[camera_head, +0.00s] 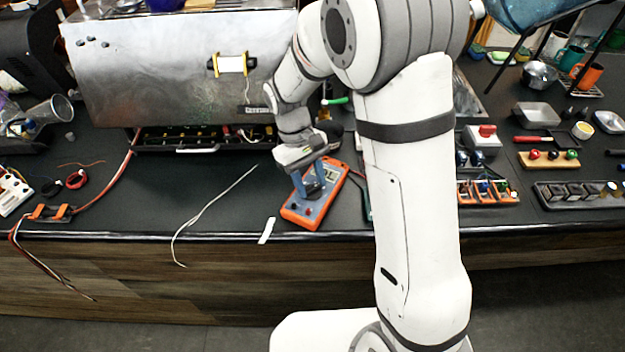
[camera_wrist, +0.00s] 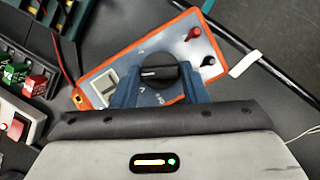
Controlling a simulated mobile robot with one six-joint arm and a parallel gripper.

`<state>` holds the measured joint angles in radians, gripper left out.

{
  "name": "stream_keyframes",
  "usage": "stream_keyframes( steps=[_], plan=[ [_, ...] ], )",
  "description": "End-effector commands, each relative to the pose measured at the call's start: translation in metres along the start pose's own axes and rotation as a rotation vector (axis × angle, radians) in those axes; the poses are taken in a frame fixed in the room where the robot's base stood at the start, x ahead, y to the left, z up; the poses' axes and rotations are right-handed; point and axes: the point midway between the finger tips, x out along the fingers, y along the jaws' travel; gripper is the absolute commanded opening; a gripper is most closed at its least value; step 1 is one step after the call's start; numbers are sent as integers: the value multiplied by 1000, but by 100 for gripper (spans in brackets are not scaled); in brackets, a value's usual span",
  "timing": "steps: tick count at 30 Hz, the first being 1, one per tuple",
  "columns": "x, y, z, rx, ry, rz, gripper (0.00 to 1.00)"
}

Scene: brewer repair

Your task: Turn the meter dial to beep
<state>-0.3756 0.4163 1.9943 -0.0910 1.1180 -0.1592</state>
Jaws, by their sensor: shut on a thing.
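The orange multimeter (camera_head: 327,206) with a blue-grey face lies on the dark counter near its front edge. It also fills the middle of the wrist view (camera_wrist: 180,23), where its small display (camera_wrist: 104,88) is at the left, and a red jack (camera_wrist: 193,33) and a black jack (camera_wrist: 208,61) are at the right. Its round black dial (camera_wrist: 158,68) has a pale pointer line. My gripper (camera_head: 308,188) is over the meter from above, its two blue fingers (camera_wrist: 160,90) on either side of the dial, shut on it. The display reading and most dial markings are too small to read.
A metal brewer body (camera_head: 180,70) stands behind, with an open tray (camera_head: 200,138) below it. A loose grey wire (camera_head: 210,205) and a white strip (camera_head: 267,230) lie left of the meter. Orange terminal blocks (camera_head: 486,192) lie right of my arm.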

Motion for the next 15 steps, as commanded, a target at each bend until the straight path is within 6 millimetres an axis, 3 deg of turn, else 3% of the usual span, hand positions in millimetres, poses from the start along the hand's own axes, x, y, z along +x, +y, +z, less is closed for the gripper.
stream_keyframes(
  steps=[15],
  plan=[
    [1, 5, 1, 452, 1, -187, 17]
  ],
)
